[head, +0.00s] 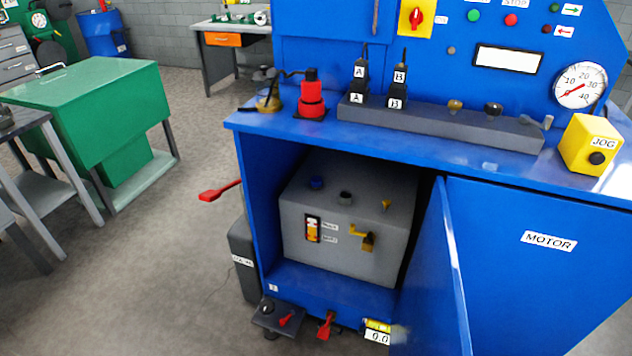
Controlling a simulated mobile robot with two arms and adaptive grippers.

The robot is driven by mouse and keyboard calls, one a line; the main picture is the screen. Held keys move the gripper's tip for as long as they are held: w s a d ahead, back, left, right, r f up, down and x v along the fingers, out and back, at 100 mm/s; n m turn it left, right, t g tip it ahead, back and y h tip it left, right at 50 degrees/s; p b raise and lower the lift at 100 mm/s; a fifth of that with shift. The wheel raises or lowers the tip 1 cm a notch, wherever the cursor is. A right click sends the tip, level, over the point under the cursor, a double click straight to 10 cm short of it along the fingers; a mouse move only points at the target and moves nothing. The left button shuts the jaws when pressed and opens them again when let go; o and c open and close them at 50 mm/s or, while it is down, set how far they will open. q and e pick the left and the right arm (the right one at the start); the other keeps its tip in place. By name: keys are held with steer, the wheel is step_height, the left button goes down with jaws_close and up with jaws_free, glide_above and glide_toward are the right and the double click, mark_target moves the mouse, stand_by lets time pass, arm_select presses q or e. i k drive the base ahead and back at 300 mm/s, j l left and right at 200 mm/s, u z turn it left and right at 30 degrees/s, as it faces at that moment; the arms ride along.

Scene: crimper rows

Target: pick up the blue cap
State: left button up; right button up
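The blue cap (316,183) sits on top of a grey tank (340,238), near its back left. The tank stands inside the open lower compartment of the blue machine. The cap looks small and upright, and nothing covers it. A black cap (346,198) and a small yellow fitting (386,204) are to its right on the same top. Neither of my grippers shows in the head view.
An open blue door (437,275) stands at the compartment's right. The blue worktop (440,150) overhangs the tank. A red-handled lever (219,191) sticks out at the left. A pedal (283,318) is below. Grey floor (170,270) is clear at the left.

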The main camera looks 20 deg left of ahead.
mark_target(316, 180)
steer(key=i+j+z, duration=0.1)
steer(key=j, duration=0.35)
steer(key=i+j+z, duration=0.1)
steer(key=j, duration=0.35)
steer(key=i+j+z, duration=0.1)
steer(key=j, duration=0.35)
steer(key=i, duration=0.1)
